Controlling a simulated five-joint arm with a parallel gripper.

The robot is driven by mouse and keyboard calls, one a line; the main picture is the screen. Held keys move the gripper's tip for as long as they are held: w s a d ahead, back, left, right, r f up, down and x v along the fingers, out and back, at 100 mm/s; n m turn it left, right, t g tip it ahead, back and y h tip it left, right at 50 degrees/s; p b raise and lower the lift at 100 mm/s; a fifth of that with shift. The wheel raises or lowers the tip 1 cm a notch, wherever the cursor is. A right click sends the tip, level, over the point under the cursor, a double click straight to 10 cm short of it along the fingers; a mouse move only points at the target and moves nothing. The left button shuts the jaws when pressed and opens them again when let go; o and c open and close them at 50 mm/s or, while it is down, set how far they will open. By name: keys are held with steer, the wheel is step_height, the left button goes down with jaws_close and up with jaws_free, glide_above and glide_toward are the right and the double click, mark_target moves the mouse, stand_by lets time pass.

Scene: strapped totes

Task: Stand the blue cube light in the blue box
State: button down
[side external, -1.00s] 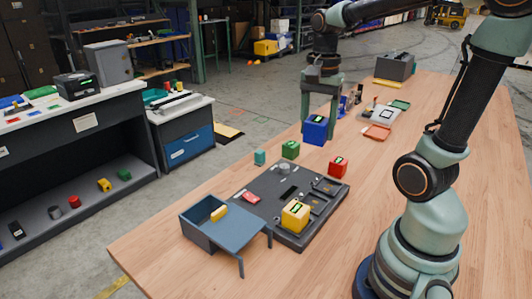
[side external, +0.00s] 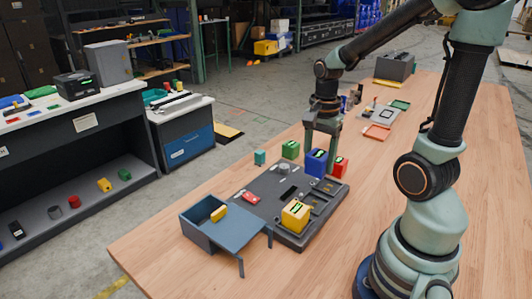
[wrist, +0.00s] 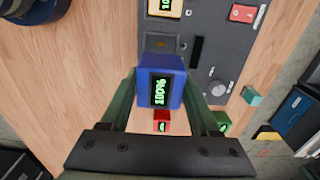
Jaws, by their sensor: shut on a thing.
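My gripper (side external: 321,148) is shut on the blue cube light (side external: 316,162), with a finger on each side. In the wrist view the blue cube (wrist: 161,82) sits between the fingers, its lit display reading 100%. In the side view it appears at the far edge of the dark panel; I cannot tell its exact height. The blue box (side external: 200,236) is a grey-blue open bin at the panel's left, with a yellow piece (side external: 219,213) in or at it. A flat blue flap extends from its right side.
A red cube (side external: 341,167) is close right of the blue one. Green (side external: 290,149) and teal (side external: 260,157) blocks stand left.

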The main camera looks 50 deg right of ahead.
step_height(320, 180, down, 10)
steer(key=shift+f, duration=0.15)
stand_by(0.4)
steer(key=shift+f, duration=0.2)
steer(key=shift+c, duration=0.6)
jaws_free()
